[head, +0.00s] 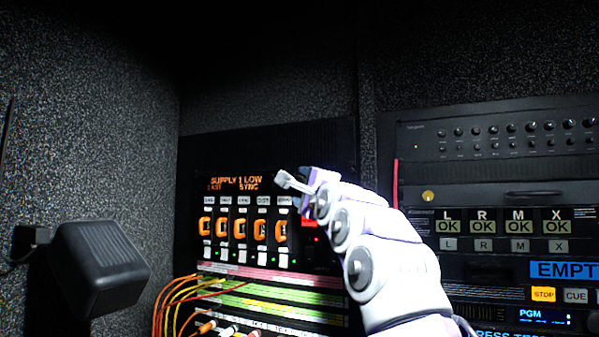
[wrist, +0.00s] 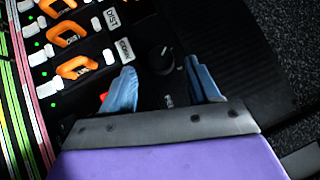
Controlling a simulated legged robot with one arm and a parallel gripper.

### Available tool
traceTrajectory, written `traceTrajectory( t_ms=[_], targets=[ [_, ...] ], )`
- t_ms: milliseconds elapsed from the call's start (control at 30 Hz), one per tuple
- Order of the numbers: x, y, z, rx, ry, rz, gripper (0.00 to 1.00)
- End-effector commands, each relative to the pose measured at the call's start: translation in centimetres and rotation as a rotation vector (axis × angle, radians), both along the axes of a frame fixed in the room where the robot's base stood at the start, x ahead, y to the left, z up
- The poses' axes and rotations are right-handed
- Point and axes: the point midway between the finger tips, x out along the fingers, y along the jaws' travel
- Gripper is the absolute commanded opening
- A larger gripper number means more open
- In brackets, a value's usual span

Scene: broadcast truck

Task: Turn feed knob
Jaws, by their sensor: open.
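A round black knob with a small pale mark (wrist: 160,60) sits on the dark panel in the wrist view, and I take it for the feed knob. A small label below it is too small to read. My gripper (wrist: 160,70) is open, with its two blue fingertips on either side of the knob's near edge. Whether they touch it cannot be told. In the head view my gripper (head: 297,183) is at the right end of the orange-lit display (head: 235,184), and my arm hides the knob there.
A row of orange handles (head: 241,229) with white switches and green lights lies left of my gripper. Coloured cables (head: 180,300) hang below. A black box (head: 100,265) juts from the left wall. A second rack with OK indicators (head: 502,227) stands at the right.

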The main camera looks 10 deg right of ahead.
Motion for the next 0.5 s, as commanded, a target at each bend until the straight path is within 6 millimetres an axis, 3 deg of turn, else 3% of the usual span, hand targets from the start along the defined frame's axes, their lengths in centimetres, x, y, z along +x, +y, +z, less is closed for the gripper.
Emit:
traceTrajectory(
  t_ms=[200,500],
  targets=[
    [2.2,0.3,0.7,0.001,0.002,0.002,0.61],
    [3.2,0.5,0.8,-0.001,0.001,0.000,0.61]
  ],
)
